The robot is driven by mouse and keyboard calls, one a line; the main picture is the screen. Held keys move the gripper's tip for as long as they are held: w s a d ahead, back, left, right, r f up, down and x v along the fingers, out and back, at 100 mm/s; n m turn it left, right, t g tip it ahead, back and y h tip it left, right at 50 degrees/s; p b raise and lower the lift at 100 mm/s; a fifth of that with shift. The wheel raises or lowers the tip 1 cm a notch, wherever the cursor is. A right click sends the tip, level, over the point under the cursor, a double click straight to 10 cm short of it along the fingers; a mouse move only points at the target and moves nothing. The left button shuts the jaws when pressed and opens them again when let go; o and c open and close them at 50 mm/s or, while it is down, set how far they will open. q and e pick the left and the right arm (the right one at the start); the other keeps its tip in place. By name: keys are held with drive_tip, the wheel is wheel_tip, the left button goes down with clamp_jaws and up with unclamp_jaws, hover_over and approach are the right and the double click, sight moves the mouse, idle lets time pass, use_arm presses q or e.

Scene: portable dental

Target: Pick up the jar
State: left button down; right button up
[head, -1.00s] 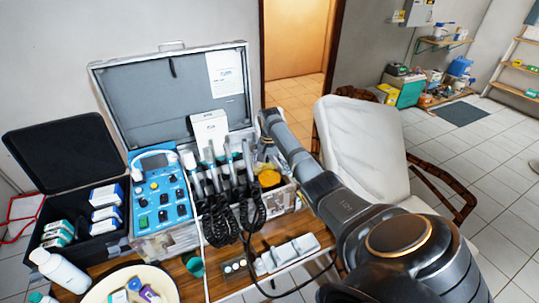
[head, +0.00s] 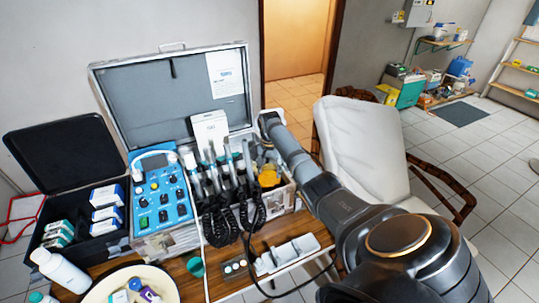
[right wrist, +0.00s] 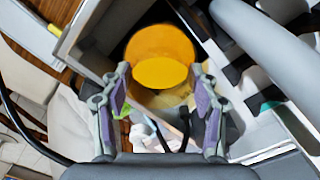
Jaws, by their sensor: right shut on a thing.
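The jar (head: 268,177) has a yellow-orange lid and sits at the right end of the open case. In the right wrist view the jar (right wrist: 160,48) is between the two fingers, with its orange lid facing the camera. My right gripper (right wrist: 162,88) is shut on the jar, with a purple-padded finger at each side. In the head view the right gripper (head: 266,158) is small and partly hidden by the jar and case. The jar's lower body is mostly hidden. My left gripper is not in view.
The open grey case (head: 190,92) holds a blue control unit (head: 162,195) and several dental handpieces with black coiled cords just left of the jar. A white box (head: 210,130) stands behind. A white tray (head: 288,254) lies in front, and a pale chair (head: 358,150) stands to the right.

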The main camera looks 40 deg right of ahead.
drive_tip(key=shift+s+f, duration=0.15)
clamp_jaws()
wheel_tip(320, 180, up, 18)
drive_tip(key=p, duration=0.3)
drive_tip(key=shift+w+p, duration=0.25)
drive_tip(key=shift+p, duration=0.05)
drive_tip(key=shift+d+f, duration=0.1)
